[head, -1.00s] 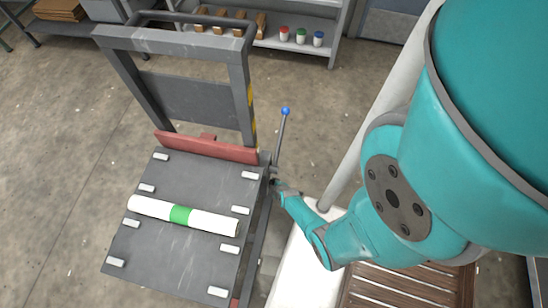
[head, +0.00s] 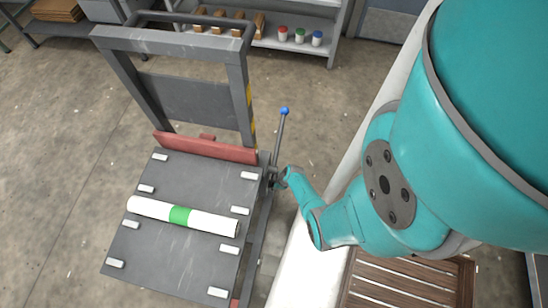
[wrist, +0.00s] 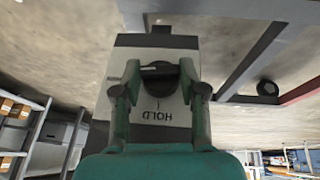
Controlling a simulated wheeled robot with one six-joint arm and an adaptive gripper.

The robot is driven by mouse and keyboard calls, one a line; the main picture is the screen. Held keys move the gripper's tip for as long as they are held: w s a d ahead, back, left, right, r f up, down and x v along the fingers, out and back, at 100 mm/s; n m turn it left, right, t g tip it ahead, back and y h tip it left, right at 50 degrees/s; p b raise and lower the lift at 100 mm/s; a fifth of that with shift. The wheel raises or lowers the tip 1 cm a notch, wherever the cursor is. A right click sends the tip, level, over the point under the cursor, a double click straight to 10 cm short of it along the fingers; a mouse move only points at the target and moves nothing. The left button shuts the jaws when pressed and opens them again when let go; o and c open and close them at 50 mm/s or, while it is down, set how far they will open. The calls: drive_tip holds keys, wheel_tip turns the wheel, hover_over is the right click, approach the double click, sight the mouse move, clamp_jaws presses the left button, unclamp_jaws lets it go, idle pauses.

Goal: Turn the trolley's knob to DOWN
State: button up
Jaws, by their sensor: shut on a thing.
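The trolley (head: 190,258) stands at the left in the head view, with a dark platform and an upright frame. In the wrist view its grey panel (wrist: 150,125) carries the word HOLD, seen upside down, with a short mark beside it. The dark knob (wrist: 158,71) sits on this panel, between the two fingers of my gripper (wrist: 158,78). The fingers are shut on the knob from both sides. Its pointer direction cannot be told. In the head view my gripper (head: 279,180) is at the platform's right side, and the knob is hidden there.
A white roll with a green band (head: 180,215) lies on the platform among several pale blocks. A lever with a blue ball (head: 284,111) rises close by my gripper. A shelf with jars (head: 299,36) stands behind. A wooden slatted pallet (head: 400,285) lies at lower right.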

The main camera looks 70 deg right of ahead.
drive_tip(key=o, duration=1.1)
drive_tip(key=shift+o, duration=0.2)
drive_tip(key=shift+r, duration=0.1)
drive_tip(key=v, duration=0.7)
drive_tip(key=shift+a+r, duration=0.15)
